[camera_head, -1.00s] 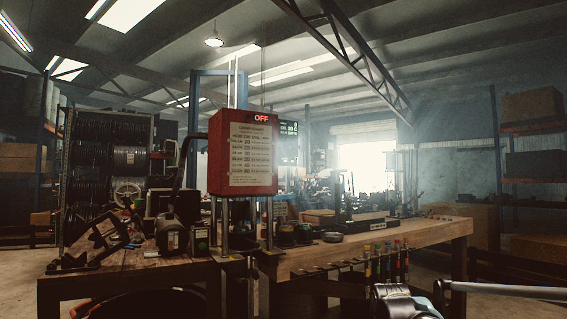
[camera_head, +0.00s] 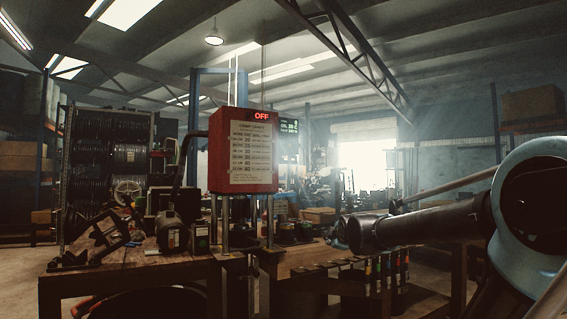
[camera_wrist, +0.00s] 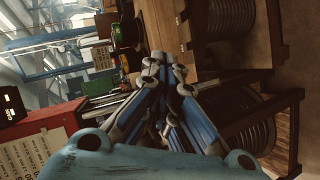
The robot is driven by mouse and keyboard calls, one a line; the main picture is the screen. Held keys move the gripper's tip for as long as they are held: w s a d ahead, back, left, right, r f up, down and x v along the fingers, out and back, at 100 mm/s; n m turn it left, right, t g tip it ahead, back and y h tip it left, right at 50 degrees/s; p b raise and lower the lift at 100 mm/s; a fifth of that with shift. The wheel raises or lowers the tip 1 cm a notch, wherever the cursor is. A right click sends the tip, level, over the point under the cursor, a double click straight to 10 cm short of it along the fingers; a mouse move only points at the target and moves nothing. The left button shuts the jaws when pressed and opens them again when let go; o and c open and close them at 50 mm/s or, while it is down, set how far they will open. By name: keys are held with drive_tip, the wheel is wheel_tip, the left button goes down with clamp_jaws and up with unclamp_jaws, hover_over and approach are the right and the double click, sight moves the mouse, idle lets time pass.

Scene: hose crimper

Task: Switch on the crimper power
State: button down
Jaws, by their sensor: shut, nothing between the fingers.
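The crimper is a red box (camera_head: 243,150) on metal posts above the workbench, left of centre in the head view. Its display (camera_head: 262,116) reads OFF in red letters, and a printed chart (camera_head: 251,153) is on its front. In the wrist view, the red box (camera_wrist: 45,125) shows turned sideways at the left edge. I cannot make out a power switch in either view. My gripper (camera_wrist: 163,68) is shut and empty, with blue and grey fingers.
The wooden workbench (camera_head: 120,262) holds a black clamp-like tool (camera_head: 105,238) and other small gear. Several coloured-handled tools (camera_head: 385,270) hang at its front right edge. Hose reels (camera_head: 110,155) stand on a rack behind left. The air between my arm and the crimper looks clear.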

drive_tip(key=w+a+r+n+t+y, duration=0.2)
drive_tip(key=w+a+r+n, duration=0.25)
drive_tip(key=r, duration=0.25)
drive_tip(key=w+a+r+n+t+y, duration=0.1)
drive_tip(key=w+a+r+n+t, duration=0.15)
drive_tip(key=w+r, duration=0.4)
drive_tip(key=n+t+y, duration=0.4)
drive_tip(key=n+y, duration=0.1)
drive_tip(key=n, duration=0.5)
approach(285, 146)
wheel_tip(285, 146, down, 4)
drive_tip(key=s, duration=0.1)
drive_tip(key=shift+s+a, duration=0.25)
drive_tip(key=shift+a, duration=0.25)
drive_tip(key=shift+w, duration=0.1)
drive_tip(key=x, duration=0.9)
drive_tip(key=shift+w+a+r, duration=0.15)
drive_tip(key=shift+w, duration=0.2)
drive_tip(key=shift+s+r+g, duration=0.2)
drive_tip(key=shift+r+g, duration=0.05)
drive_tip(key=shift+g, duration=0.5)
